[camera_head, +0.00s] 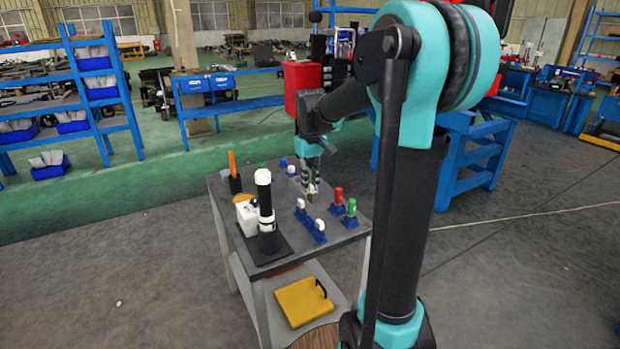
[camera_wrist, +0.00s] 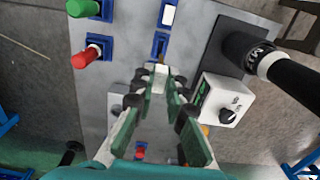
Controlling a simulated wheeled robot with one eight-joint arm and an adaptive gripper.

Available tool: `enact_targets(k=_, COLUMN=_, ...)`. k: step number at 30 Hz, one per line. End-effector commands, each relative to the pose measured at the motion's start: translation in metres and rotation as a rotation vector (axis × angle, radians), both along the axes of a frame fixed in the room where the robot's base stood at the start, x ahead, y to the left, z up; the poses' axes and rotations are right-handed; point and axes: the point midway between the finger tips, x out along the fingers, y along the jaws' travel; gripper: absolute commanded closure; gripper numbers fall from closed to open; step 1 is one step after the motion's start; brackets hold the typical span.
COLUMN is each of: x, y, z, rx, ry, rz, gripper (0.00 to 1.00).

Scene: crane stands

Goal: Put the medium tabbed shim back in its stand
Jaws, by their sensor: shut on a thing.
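My gripper (camera_head: 312,186) is over the grey table among the small stands, pointing down. In the wrist view its fingers (camera_wrist: 161,82) are closed together on a small pale piece, which I take to be the medium tabbed shim; the fingers hide most of it. A row of blue stands is just ahead of the fingertips. The far one (camera_wrist: 166,33) holds a white-topped piece (camera_wrist: 168,15). The middle stand (camera_wrist: 159,46) shows no white top. In the head view white-topped pieces stand at both row ends, one near (camera_head: 320,225) and one far (camera_head: 300,203).
A red-handled piece (camera_head: 338,194) and a green-handled piece (camera_head: 351,206) stand in blue holders beside the row. A tall black-and-white post (camera_head: 265,205) and a white box with a knob (camera_wrist: 222,100) stand on the other side. More small stands are at the table's back.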

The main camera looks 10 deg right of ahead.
Motion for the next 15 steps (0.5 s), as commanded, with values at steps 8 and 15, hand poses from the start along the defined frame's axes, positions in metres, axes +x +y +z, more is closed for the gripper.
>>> enact_targets(k=8, x=0.0, y=0.0, z=0.0, rx=0.0, ry=0.0, rz=0.0, gripper=1.0)
enact_targets(k=15, x=0.001, y=0.0, z=-0.012, rx=0.0, ry=0.0, rz=0.0, gripper=1.0)
